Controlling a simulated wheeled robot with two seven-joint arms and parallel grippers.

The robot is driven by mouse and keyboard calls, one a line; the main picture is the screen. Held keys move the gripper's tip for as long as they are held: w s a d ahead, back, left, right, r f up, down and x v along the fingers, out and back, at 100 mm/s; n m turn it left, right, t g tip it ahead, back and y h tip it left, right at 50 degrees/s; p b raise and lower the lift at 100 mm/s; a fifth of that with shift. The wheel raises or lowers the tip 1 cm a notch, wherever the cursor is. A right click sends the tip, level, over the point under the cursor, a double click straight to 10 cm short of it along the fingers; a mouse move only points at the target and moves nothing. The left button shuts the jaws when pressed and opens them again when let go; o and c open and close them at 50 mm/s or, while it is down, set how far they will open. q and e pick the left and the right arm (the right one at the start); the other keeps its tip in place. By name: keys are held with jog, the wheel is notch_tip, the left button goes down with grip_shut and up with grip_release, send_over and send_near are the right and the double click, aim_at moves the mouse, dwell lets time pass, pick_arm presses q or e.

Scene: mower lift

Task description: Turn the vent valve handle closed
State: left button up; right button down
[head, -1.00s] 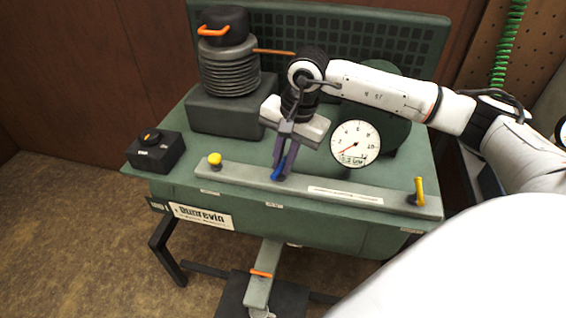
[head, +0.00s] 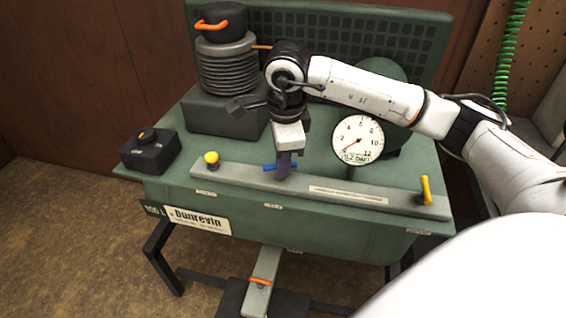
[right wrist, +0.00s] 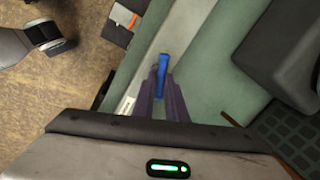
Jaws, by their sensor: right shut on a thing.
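The blue valve handle (head: 269,167) sits midway along the grey manifold bar on the green bench. In the head view it lies along the bar, partly hidden by my right gripper (head: 284,168). The right gripper points down, with its purple fingers shut on the blue handle. The right wrist view shows the blue handle (right wrist: 163,66) between the two fingertips (right wrist: 163,78). A yellow handle (head: 425,189) stands at the bar's right end, and a yellow knob (head: 211,159) is at its left end.
A round gauge (head: 357,140) stands close to the right of the gripper, behind the bar. A black box with an orange-yellow knob (head: 149,151) is at the bench's left. Black bellows (head: 226,66) with an orange handle stand behind left.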

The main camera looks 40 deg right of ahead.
jog(key=shift+w+r+m+h+b, duration=0.15)
jog(key=shift+m+h+b, duration=0.2)
jog(key=shift+m, duration=1.85)
jog(key=c, duration=1.8)
grip_release()
jog(key=shift+g, duration=0.3)
jog(key=shift+a, duration=0.1)
jog(key=r, duration=0.3)
jog(key=s+a+r, duration=0.1)
jog(key=r, duration=0.2)
jog(key=r+p, duration=0.1)
jog(key=r, duration=0.3)
jog(key=shift+s+a, duration=0.25)
